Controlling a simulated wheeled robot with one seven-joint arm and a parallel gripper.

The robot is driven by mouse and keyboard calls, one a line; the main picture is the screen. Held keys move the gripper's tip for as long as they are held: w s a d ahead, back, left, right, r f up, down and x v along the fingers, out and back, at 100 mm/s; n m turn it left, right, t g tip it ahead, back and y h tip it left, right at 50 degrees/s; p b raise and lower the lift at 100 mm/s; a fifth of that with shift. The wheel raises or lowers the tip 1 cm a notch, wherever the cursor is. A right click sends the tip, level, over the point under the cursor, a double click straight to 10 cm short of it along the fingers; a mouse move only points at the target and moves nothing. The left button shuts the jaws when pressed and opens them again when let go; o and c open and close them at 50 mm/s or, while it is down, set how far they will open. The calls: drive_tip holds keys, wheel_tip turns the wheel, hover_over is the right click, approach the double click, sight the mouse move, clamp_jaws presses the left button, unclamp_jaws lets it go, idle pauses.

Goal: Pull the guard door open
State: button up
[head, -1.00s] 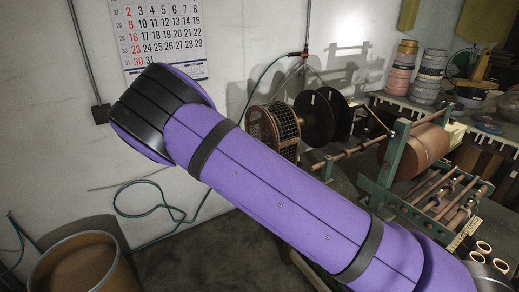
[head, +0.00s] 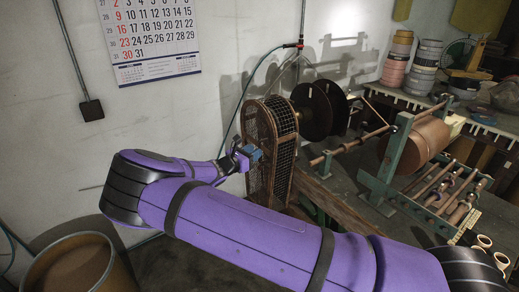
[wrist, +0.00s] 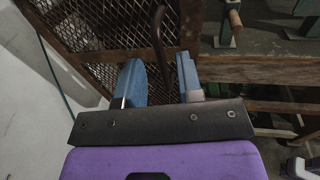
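The guard door (head: 284,120) is a dark mesh panel in a brown frame on the narrow housing around the winder's left end. In the wrist view its mesh (wrist: 100,22) fills the upper left. A dark curved bar handle (wrist: 157,28) stands out from it. My gripper (wrist: 159,62) has two blue fingers spread apart, with the handle's lower part appearing between them. I cannot tell whether either finger touches it. In the head view my gripper (head: 252,153) is at the left side of the guard, and the handle is hidden there.
Dark reels (head: 318,110) and a green-framed winding stand (head: 388,160) are to the right of the guard. A wooden beam (head: 335,205) runs below it. A round bin (head: 75,265) stands at lower left by the white wall.

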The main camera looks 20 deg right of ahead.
drive_tip(key=shift+x, duration=1.85)
drive_tip(key=shift+c, duration=0.4)
clamp_jaws()
